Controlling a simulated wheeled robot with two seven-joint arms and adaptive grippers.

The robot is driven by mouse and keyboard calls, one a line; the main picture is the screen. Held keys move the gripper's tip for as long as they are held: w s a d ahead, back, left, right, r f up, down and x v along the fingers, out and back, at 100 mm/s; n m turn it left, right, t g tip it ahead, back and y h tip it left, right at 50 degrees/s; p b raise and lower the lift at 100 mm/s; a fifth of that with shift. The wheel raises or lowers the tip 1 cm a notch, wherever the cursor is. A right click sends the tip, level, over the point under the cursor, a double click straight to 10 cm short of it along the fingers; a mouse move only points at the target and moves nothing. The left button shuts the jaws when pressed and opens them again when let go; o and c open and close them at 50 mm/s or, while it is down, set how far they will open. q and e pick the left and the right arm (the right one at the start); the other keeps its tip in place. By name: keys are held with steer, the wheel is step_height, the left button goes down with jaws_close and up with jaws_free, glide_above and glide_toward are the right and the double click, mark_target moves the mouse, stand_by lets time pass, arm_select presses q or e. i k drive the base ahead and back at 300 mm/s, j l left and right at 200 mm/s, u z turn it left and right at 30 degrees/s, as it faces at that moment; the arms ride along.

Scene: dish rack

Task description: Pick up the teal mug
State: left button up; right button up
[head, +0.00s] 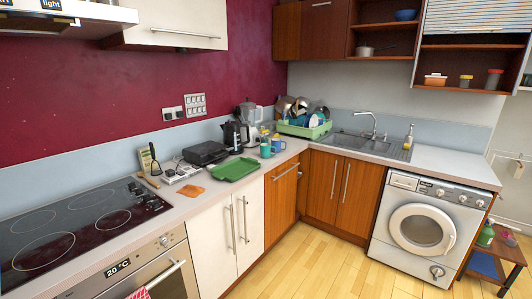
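The teal mug (265,151) stands on the worktop near the corner, close to the front edge. A blue mug (278,145) stands just to its right and a little behind it. The teal mug looks upright; it is too small to make out its handle. Neither of my grippers shows in the head view.
A green tray (235,170) lies left of the mugs, with an orange cloth (191,192) further left. A black kettle (231,136) and a blender (249,118) stand behind. A green dish rack (304,131) full of dishes stands beside the sink (345,141). The wooden floor (325,263) is clear.

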mark_target(265, 148)
steer(key=i+l+u, duration=0.15)
steer(key=i+l, duration=0.4)
steer(key=i, duration=0.2)
steer(key=i+l+u, duration=0.15)
steer(key=i+l, duration=0.5)
steer(key=i+l+u, duration=0.15)
steer(key=i+l, duration=0.55)
steer(key=i+l+u, duration=0.15)
steer(key=i+l, duration=0.5)
steer(key=l, duration=0.2)
